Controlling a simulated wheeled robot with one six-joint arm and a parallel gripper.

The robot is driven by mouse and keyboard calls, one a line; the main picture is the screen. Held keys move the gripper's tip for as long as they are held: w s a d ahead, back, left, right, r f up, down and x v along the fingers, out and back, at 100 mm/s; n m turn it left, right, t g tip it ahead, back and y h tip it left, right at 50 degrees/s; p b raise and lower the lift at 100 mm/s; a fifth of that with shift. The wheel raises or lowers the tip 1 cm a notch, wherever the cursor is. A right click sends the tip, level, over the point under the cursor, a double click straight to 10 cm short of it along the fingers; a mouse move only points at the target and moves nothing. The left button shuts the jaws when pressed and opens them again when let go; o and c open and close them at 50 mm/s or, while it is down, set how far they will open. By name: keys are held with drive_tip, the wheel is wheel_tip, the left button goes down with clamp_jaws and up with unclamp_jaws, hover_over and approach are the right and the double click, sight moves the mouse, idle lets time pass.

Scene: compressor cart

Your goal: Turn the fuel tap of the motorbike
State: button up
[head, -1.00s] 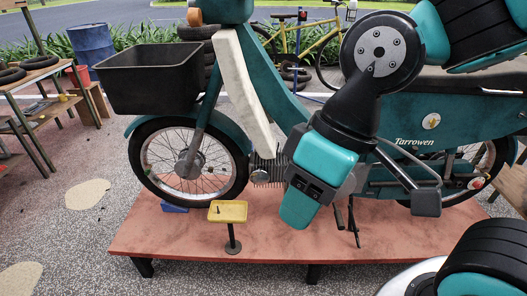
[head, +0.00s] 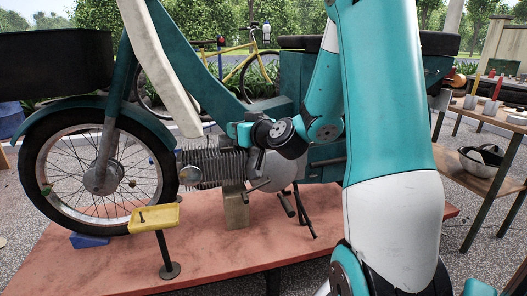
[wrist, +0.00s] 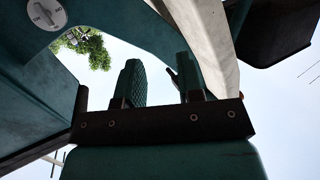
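The motorbike (head: 205,70) is teal and stands on a low red platform. In the wrist view, looking steeply upward, a round pale tap dial (wrist: 47,14) with small lettering sits on a teal body part at the top left. It looks like the fuel tap. I cannot make it out in the head view. My gripper's two dark green fingers (wrist: 160,80) stand apart with nothing between them. The dial lies to their left and beyond them, apart from them. In the head view my gripper end (head: 236,131) is beside the bike's frame above the engine; its fingertips cannot be made out.
The finned engine (head: 212,165) is just below my gripper, and the white leg shield (head: 160,70) is to its left. A workbench (head: 500,120) stands at the right.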

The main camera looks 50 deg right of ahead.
drive_tip(key=s+d+f+m+h+b, duration=0.1)
drive_tip(key=s+d+f+m+h, duration=0.1)
drive_tip(key=d+f+h, duration=0.3)
drive_tip(key=s+d+m+h+b, duration=0.2)
drive_tip(key=d, duration=0.5)
drive_tip(key=p+x, duration=1.2)
drive_tip(key=x, duration=0.5)
drive_tip(key=shift+d+f+g, duration=0.3)
drive_tip(key=shift+f+g, duration=0.1)
drive_tip(key=shift+f, duration=0.15)
drive_tip(key=shift+s, duration=0.1)
clamp_jaws()
